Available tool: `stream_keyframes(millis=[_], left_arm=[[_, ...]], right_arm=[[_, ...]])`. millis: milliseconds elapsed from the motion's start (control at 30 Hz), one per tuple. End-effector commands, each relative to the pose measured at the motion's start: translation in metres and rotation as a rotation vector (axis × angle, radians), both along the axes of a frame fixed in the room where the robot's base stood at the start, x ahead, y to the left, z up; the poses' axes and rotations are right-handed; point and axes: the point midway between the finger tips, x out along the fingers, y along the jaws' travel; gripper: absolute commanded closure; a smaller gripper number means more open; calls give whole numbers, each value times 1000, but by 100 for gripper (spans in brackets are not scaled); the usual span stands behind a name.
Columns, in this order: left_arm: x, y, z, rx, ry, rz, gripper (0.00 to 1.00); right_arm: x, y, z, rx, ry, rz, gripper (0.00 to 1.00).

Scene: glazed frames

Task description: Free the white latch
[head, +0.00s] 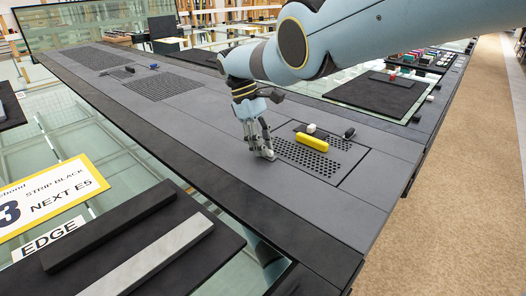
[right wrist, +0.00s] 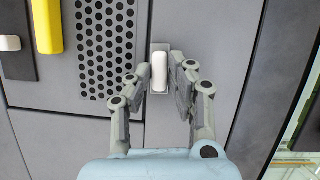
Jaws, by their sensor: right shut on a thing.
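A small white latch (right wrist: 159,72) on a grey backing plate sits beside the perforated vent in the right wrist view. My right gripper (head: 263,153) reaches down to the dark grey panel strip, left of the vent, and its fingers are closed on the sides of this latch. The gripper hides it in the head view. Another white piece (head: 311,128) stands behind the yellow handle (head: 313,142), beyond the vent (head: 305,158). The yellow handle also shows in the right wrist view (right wrist: 47,25). My left gripper is not in view.
A black knob (head: 349,132) stands right of the second white piece. Glass panes and black bars (head: 110,228) lie at the lower left, with a yellow-edged sign (head: 50,195). A dark mat (head: 378,92) with small parts around it lies behind. The brown floor (head: 470,180) at right is clear.

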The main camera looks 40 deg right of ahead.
Motion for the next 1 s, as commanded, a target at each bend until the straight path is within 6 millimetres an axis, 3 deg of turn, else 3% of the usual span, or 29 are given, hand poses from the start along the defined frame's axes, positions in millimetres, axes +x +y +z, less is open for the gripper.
stream_keyframes(millis=[300,833,867,1000], left_arm=[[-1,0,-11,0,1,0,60],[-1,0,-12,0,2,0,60],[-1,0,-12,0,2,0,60],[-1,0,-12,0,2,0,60]], right_arm=[[1,-2,0,-2,-4,-119,100],[1,-3,1,-3,-3,-142,100],[1,-3,1,-3,-3,-142,79],[0,-2,1,-3,-3,-141,61]])
